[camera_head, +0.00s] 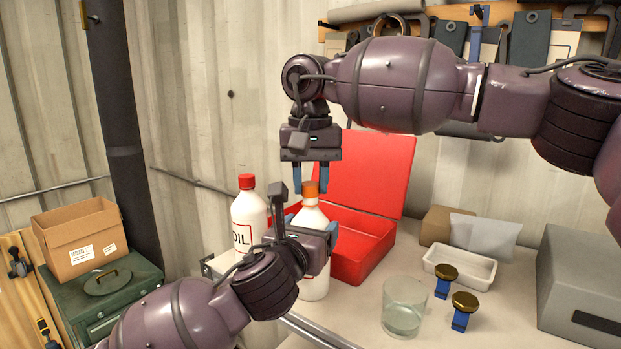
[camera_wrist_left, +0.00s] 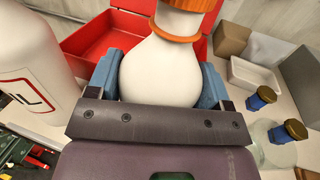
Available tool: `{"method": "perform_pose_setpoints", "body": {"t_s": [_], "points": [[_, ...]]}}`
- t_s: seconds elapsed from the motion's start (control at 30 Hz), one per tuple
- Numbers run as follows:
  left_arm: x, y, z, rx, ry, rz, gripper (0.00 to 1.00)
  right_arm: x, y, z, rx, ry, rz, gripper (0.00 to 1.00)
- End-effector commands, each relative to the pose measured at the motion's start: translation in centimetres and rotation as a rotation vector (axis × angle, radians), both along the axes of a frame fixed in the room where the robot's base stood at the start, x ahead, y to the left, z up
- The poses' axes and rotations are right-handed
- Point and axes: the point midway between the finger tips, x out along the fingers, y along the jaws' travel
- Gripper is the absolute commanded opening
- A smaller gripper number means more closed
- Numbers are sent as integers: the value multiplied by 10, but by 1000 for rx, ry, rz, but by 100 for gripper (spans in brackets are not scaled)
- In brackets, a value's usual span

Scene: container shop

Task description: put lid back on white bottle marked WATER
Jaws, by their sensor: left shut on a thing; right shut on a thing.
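The white bottle (camera_head: 314,218) stands upright on the bench; its front is partly hidden by my left arm, and no WATER marking shows. My left gripper (camera_head: 312,228) is shut around its body; the left wrist view shows the blue fingers on both sides of the bottle (camera_wrist_left: 160,75). The orange lid (camera_head: 310,189) is between the fingertips of my right gripper (camera_head: 310,184), which points down from above. In the left wrist view, an orange part (camera_wrist_left: 195,4) sits at the top, above a white neck and an orange ring (camera_wrist_left: 172,29). I cannot tell whether the lid is seated.
A white OIL bottle (camera_head: 247,214) with a red cap stands close on the left. An open red case (camera_head: 372,180) is behind.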

Motion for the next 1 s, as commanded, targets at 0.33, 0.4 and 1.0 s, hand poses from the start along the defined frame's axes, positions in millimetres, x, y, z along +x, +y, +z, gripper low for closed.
{"method": "perform_pose_setpoints", "body": {"t_s": [0.33, 0.4, 1.0], "points": [[0, 0, 0, 0, 1, 0, 31, 0, 0, -6, 1, 1, 0, 10], [0, 0, 0, 0, 1, 0, 7, 0, 0, -7, 1, 1, 0, 10], [0, 0, -1, 0, 1, 0, 7, 0, -1, -6, 1, -1, -629, 10]]}}
